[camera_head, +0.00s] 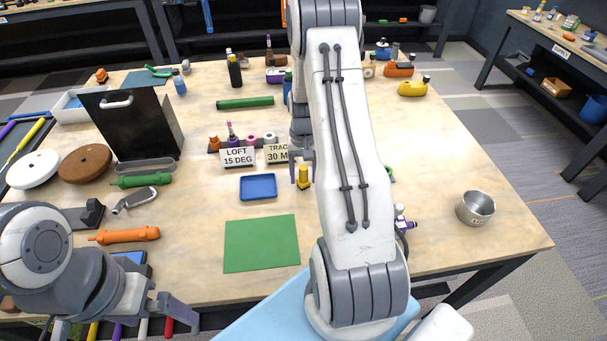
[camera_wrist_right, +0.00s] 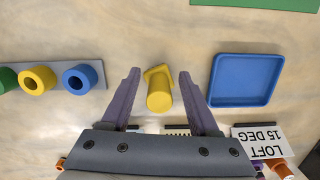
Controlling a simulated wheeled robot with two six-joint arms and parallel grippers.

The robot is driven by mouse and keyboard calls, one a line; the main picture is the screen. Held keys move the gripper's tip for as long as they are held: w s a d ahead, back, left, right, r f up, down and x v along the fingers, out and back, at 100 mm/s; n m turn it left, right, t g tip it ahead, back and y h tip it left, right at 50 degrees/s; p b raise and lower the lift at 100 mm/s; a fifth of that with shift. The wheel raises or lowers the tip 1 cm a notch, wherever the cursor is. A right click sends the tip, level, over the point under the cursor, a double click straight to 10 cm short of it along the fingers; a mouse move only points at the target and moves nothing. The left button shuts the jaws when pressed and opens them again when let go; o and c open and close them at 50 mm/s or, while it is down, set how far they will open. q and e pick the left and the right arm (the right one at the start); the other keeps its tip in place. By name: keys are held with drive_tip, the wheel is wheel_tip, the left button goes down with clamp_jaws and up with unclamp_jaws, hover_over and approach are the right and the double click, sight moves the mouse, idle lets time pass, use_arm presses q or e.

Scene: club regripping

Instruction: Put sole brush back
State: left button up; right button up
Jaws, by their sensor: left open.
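A small yellow piece with a round upright handle on a flat angular foot (camera_wrist_right: 158,98) stands on the table; it may be the sole brush, but its bristles do not show. In the head view it (camera_head: 304,183) is below my right gripper (camera_head: 302,160), beside the blue tray (camera_head: 258,187). In the right wrist view my right gripper (camera_wrist_right: 160,74) is open, one purple-grey finger on each side of the piece, with gaps to both. The blue tray (camera_wrist_right: 244,80) is empty. My left gripper (camera_head: 165,312) is open and empty at the table's front left edge.
A label reading LOFT 15 DEG (camera_head: 238,158) stands before a rack. A grey strip with green, yellow and blue rings (camera_wrist_right: 78,77) is at the wrist view's left. A green mat (camera_head: 262,243) lies in front. A steel cup (camera_head: 476,208) stands right. My right arm hides the table's middle.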

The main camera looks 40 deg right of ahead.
drive_tip(key=shift+r, duration=0.2)
drive_tip(key=shift+w+r, duration=0.1)
drive_tip(key=shift+r, duration=0.2)
drive_tip(key=r, duration=0.3)
drive_tip(key=r+b, duration=0.1)
drive_tip(key=r, duration=0.3)
drive_tip(key=w+r+b, duration=0.1)
drive_tip(key=r, duration=0.3)
drive_tip(key=shift+d+r, duration=0.15)
drive_tip(key=shift+d, duration=0.25)
drive_tip(key=s+a+r+n, duration=0.2)
drive_tip(key=a+r+n, duration=0.1)
drive_tip(key=a, duration=0.8)
drive_tip(key=s+a+r+n, duration=0.2)
drive_tip(key=a+n, duration=0.2)
drive_tip(key=a, duration=0.8)
drive_tip(key=s+a+n, duration=0.4)
drive_tip(key=s+a, duration=0.1)
drive_tip(key=s, duration=0.4)
drive_tip(key=s+a+n+t, duration=0.1)
drive_tip(key=s+a+n, duration=0.2)
drive_tip(key=s+a, duration=0.3)
drive_tip(key=s, duration=0.3)
drive_tip(key=shift+a+r+n, duration=0.15)
drive_tip(key=shift+r+n, duration=0.15)
drive_tip(key=shift+n, duration=0.1)
drive_tip(key=shift+w, duration=0.1)
